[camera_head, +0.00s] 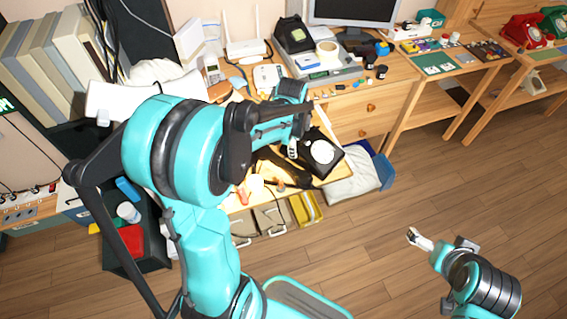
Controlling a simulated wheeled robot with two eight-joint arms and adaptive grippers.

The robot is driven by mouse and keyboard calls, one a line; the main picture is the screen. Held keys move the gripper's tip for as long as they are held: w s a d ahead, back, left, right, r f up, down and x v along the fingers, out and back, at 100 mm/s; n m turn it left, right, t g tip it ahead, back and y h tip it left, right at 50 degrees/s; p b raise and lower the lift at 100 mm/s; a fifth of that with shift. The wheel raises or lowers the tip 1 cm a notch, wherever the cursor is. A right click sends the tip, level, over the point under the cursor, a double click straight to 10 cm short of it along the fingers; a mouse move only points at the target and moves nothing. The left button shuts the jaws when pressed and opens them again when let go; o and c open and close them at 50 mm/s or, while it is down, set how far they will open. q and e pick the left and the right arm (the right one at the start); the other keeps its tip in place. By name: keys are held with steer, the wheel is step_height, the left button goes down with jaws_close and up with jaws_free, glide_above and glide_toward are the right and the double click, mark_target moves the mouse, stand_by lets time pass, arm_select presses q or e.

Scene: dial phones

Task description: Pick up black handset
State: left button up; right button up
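A black dial phone with a round white dial (322,152) sits on the low wooden desk. A long black handset (287,172) appears to lie off the phone, just left of it. My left gripper (293,150) hangs over the desk above the handset and close to the phone. My own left arm hides part of this area, and I cannot tell whether the fingers touch anything. My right gripper (416,238) is over the bare floor at the lower right, far from the handset; its fingers are too small to judge.
A cluttered desk behind holds a monitor (352,12), a white router (246,46) and another black phone (293,34). A red phone (524,30) stands on the far-right table. A pale cushion (354,178) lies beside the low desk. Floor at right is clear.

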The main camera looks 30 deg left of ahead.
mark_target(283, 161)
arm_select(q)
steer(key=w+a+f+m, duration=0.1)
steer(key=f+m, duration=0.1)
steer(key=f, duration=0.1)
steer(key=w+a+f+m+g, duration=0.1)
steer(key=a+f+m, duration=0.1)
steer(key=f, duration=0.2)
steer(key=w+a+f+m+g+p, duration=0.1)
steer(key=a+f, duration=0.1)
steer(key=f, duration=0.1)
steer(key=shift+w+a+f+m, duration=0.1)
steer(key=shift+w+f+m, duration=0.05)
steer(key=shift+m, duration=0.25)
step_height(283, 161, down, 4)
steer(key=shift+a+r+b, duration=0.15)
steer(key=shift+r+b, duration=0.1)
steer(key=shift+b, duration=0.4)
steer(key=f+b, duration=0.1)
steer(key=f, duration=0.1)
steer(key=f+b, duration=0.1)
steer(key=f, duration=0.2)
steer(key=shift+a, duration=0.2)
steer(key=shift+r, duration=0.2)
jaws_close()
